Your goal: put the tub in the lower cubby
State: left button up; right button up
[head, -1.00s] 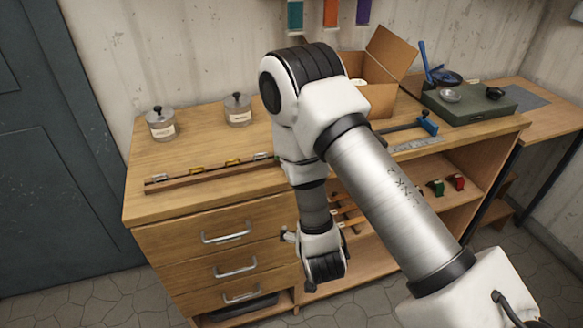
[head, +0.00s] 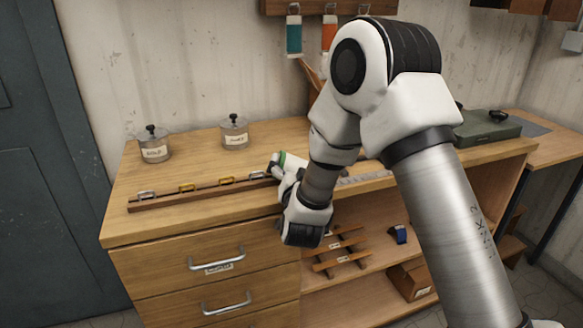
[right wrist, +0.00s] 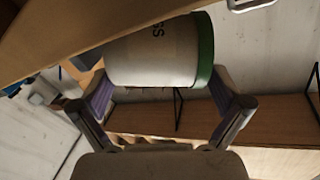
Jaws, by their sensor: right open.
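The tub (right wrist: 150,55) is a white cylinder with a green rim and dark lettering, seen large in the right wrist view. My right gripper (right wrist: 165,93) is open, with one finger at each side of the tub's near part; I cannot tell whether they touch it. In the head view the right gripper (head: 275,165) is over the front edge of the benchtop, and a bit of white and green shows beside it. My arm hides much there. The open cubbies (head: 350,290) are right of the drawers, partly behind my arm. My left gripper is not in view.
Two lidded jars (head: 154,145) (head: 234,132) stand on the benchtop. A wooden rail with small clamps (head: 195,193) lies near its front edge. Wooden slats (head: 340,252), a blue item (head: 398,234) and a brown box (head: 410,282) sit in the cubby area. Drawer handles (head: 217,260) stick out.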

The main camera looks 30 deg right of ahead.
jog(key=shift+w+d+f, duration=0.1)
jog(key=shift+w, duration=0.05)
jog(key=c, duration=1.1)
